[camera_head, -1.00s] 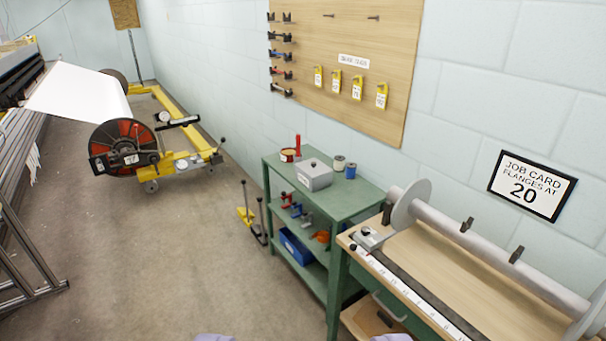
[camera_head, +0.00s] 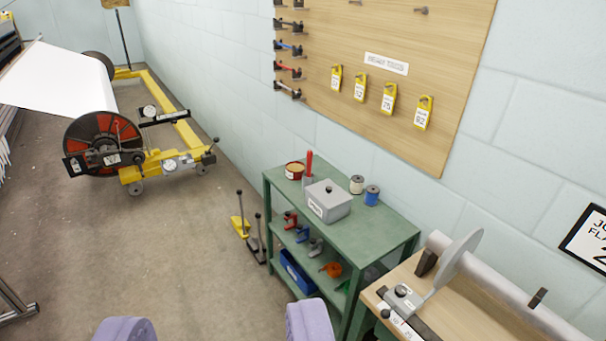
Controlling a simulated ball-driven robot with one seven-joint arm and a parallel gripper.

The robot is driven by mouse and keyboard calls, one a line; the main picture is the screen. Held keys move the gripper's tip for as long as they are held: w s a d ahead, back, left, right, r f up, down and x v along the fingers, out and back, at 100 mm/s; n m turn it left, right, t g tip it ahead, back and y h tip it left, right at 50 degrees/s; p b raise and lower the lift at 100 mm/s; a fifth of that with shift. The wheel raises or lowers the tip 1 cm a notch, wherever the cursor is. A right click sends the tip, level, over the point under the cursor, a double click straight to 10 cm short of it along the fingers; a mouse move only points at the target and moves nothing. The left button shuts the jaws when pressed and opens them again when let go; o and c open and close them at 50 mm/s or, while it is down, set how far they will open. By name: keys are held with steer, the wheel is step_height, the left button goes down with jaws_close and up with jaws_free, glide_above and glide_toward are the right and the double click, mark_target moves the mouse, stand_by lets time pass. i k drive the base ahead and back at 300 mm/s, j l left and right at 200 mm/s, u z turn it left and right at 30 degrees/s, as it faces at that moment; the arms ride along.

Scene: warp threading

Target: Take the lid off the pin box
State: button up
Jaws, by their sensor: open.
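The pin box (camera_head: 329,204) is a grey box with a white label on its front, standing on the top of the green shelf unit (camera_head: 375,235). Its grey lid (camera_head: 326,193) is on it, with a small dark knob (camera_head: 328,188) in the middle. My gripper (camera_head: 218,335) shows as two lilac fingers at the bottom edge, spread wide apart with nothing between them. It is well short of the box, lower and to the left in the picture.
Beside the box are a reddish tin (camera_head: 294,171), a red-handled tool (camera_head: 309,165), a white spool (camera_head: 356,184) and a blue spool (camera_head: 371,195). A wooden bench (camera_head: 405,275) with a roller adjoins at right. Yellow-based levers (camera_head: 241,227) stand on the floor left. Open floor lies ahead.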

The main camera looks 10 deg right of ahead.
mark_target(327, 192)
steer(key=i+u, duration=0.3)
steer(key=i, duration=0.4)
steer(key=i+l+u, duration=0.1)
steer(key=i+u, duration=0.15)
steer(key=i, duration=0.5)
steer(key=i+z, duration=0.3)
steer(key=i, duration=0.2)
steer(key=i+j+z, duration=0.15)
steer(key=i+z, duration=0.15)
steer(key=i, duration=0.15)
steer(key=i+l+z, duration=0.15)
steer(key=i+z, duration=0.2)
steer(key=z, duration=0.15)
steer(key=i+z, duration=0.35)
steer(key=z, duration=0.15)
steer(key=i+j+z, duration=0.15)
steer(key=i+z, duration=0.15)
steer(key=z, duration=0.2)
